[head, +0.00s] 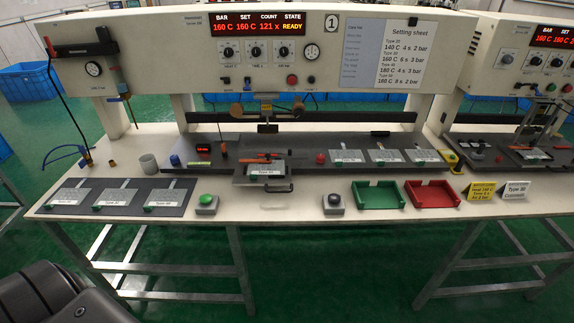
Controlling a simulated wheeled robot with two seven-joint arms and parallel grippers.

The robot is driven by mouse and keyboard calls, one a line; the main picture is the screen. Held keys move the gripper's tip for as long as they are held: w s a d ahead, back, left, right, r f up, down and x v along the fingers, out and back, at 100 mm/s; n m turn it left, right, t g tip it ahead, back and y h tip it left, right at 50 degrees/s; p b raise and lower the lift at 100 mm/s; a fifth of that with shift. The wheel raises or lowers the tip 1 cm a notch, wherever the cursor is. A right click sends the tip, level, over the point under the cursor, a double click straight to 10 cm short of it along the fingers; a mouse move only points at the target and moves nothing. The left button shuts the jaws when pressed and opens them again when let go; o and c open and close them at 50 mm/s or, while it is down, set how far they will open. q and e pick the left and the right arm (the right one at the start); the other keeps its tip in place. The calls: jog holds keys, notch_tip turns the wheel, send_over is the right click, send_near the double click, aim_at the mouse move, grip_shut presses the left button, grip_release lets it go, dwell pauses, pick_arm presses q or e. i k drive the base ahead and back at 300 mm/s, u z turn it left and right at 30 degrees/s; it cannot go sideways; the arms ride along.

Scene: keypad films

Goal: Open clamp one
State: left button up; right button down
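Station one is the nearer press, with a round "1" label (331,22) on its panel. Below its press head (267,127) a small grey slide plate (243,180) carries a labelled keypad film (266,172). A clamp with an orange handle (250,161) lies low across the back of this plate. The handle looks flat, but it is too small to tell for certain whether the clamp is shut. A black pull handle (279,189) sticks out at the plate's front. Neither of my grippers is in view.
A green button (207,200) and a black button (334,199) stand along the table's front edge. A green tray (378,196) and a red tray (432,194) lie to the right. A dark mat (180,208) with several films lies left. Displays read READY.

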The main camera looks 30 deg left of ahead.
aim_at(261, 160)
jog(key=z, duration=1.15)
jog(key=i, duration=1.9)
jog(key=u, duration=3.3)
